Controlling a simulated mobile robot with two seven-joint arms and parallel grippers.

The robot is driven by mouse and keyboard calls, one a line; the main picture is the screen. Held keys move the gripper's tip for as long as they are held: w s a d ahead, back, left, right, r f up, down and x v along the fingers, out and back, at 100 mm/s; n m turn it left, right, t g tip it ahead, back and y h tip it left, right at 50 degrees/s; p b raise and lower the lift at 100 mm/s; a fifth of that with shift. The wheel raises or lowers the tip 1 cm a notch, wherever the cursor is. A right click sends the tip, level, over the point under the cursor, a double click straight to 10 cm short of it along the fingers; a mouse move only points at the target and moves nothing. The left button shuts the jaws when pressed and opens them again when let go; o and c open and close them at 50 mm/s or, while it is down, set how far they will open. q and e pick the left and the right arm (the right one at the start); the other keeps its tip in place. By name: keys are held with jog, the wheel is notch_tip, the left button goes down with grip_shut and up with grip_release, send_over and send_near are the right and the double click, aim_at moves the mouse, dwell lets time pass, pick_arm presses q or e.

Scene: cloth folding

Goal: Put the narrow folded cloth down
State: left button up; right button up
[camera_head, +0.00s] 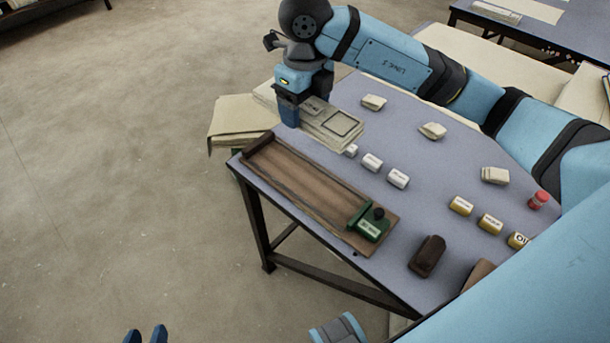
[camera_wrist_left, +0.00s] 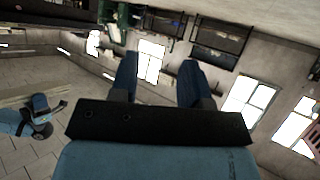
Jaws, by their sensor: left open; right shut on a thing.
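The narrow folded cloth (camera_head: 345,134) is cream, flat and layered, with a dark rectangular outline on top. My right gripper (camera_head: 302,112) is shut on it near its left end and hides part of it. The cloth is above the far-left part of the table, near the wooden tray's far end; I cannot tell whether it touches the table. My left gripper (camera_head: 146,335) is low at the bottom of the head view, away from the table. In the left wrist view its two fingers (camera_wrist_left: 158,75) are apart with nothing between them.
The grey-blue table (camera_head: 400,118) holds a wooden tray (camera_head: 300,190) with a green block (camera_head: 369,222), white and yellow labelled blocks, several small cream bundles, a red jar (camera_head: 538,200) and a dark brown block (camera_head: 427,256). A cream cloth stack (camera_head: 235,122) shows beyond the table's left edge.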

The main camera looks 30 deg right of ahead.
jog(key=b, duration=0.3)
send_over(305, 180)
notch_tip(305, 180, down, 14)
jog(key=shift+f, duration=1.05)
notch_tip(305, 180, down, 3)
jog(key=shift+f+b, duration=0.15)
jog(key=shift+b, duration=0.2)
pick_arm(q)
jog(key=shift+w+d+r+t+h, duration=0.4)
jog(key=shift+d+r+t, duration=0.15)
jog(key=shift+r, duration=0.1)
jog(key=shift+w+d+r+t+h, duration=0.25)
jog(key=shift+d+r+t+h, duration=0.15)
jog(key=shift+d+r+t, duration=0.15)
pick_arm(e)
jog(key=shift+f, duration=0.25)
